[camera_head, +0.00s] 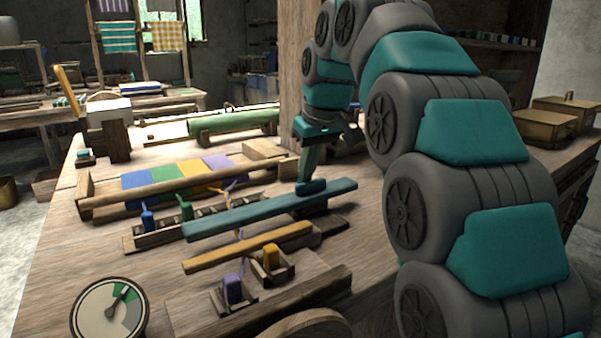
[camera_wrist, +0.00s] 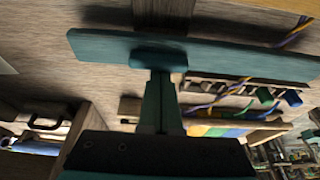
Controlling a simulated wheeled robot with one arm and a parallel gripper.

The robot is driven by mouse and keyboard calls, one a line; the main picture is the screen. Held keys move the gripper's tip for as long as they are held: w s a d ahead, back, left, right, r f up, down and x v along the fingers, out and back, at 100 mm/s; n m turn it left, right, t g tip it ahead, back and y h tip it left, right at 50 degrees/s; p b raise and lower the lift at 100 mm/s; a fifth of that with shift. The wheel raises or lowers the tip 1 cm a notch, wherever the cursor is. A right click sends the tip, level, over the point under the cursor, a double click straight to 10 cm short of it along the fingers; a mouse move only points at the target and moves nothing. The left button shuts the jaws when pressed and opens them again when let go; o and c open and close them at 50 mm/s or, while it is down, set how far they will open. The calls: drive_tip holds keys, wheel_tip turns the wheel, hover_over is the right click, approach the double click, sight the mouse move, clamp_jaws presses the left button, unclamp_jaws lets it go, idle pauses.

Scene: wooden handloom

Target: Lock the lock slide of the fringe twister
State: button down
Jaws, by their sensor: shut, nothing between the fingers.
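The fringe twister appears to be the wooden assembly on the table, with blue (camera_head: 148,221) and green (camera_head: 187,211) pegs on a slatted rack and purple (camera_head: 233,289) and yellow (camera_head: 271,256) pegs on a front block. A long teal bar (camera_head: 240,220) lies across it, with a small teal block (camera_head: 311,187) on top; this seems to be the lock slide. The bar also shows in the wrist view (camera_wrist: 230,60). My gripper (camera_head: 307,178) is shut and empty, pointing down at the block. Its fingertips (camera_wrist: 158,76) look in contact with the block, or very close.
A yellow-brown bar (camera_head: 248,248) lies in front of the teal bar. Coloured woven strips (camera_head: 190,178) lie behind the rack. A dial (camera_head: 108,310) stands at the front left. A green roller (camera_head: 233,122) and a wooden post (camera_head: 293,75) are behind. Bare tabletop shows at the left.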

sight(314, 195)
drive_tip(key=shift+s+d+b, duration=0.2)
drive_tip(key=shift+s+d, duration=0.45)
drive_tip(key=shift+s, duration=0.25)
drive_tip(key=shift+s+d+b, duration=0.2)
drive_tip(key=shift+s+d, duration=0.4)
drive_tip(key=shift+s, duration=0.3)
drive_tip(key=shift+w+a, duration=0.1)
